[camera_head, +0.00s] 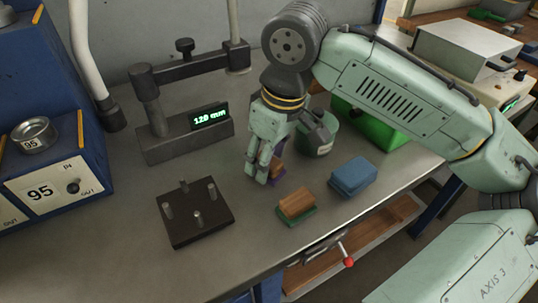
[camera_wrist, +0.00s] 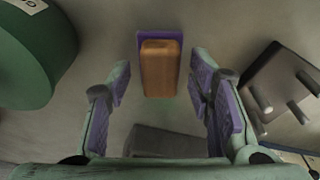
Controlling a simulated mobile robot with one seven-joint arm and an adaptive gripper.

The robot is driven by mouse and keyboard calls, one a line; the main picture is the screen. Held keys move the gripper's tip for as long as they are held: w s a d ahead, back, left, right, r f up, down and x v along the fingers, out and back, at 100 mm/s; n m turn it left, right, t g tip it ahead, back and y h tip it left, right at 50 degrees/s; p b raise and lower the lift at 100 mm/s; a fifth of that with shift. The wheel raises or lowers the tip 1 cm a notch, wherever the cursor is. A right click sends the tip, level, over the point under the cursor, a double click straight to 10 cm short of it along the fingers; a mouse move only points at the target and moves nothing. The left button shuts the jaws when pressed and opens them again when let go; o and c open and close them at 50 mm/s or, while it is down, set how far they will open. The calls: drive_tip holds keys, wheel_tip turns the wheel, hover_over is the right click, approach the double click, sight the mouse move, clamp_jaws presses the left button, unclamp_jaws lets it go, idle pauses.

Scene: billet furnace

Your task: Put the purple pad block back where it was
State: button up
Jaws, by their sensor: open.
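The purple pad block is a brown wooden block on a purple pad. In the head view it (camera_head: 277,172) stands on the grey bench, partly hidden behind my gripper (camera_head: 264,178). In the wrist view the purple pad block (camera_wrist: 160,72) lies ahead between my open fingers (camera_wrist: 160,82), with visible gaps on both sides. My gripper points down at the bench and holds nothing.
A wooden block on a green pad (camera_head: 297,205) and a blue block (camera_head: 353,176) lie to the right. A dark plate with several pegs (camera_head: 195,225) lies left. A gauge stand (camera_head: 185,143) and a green round container (camera_head: 322,140) stand behind.

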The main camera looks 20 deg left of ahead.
sight(278, 165)
wheel_tip(278, 165, up, 12)
drive_tip(key=d+b, duration=0.1)
drive_tip(key=d, duration=0.1)
drive_tip(key=shift+s, duration=0.35)
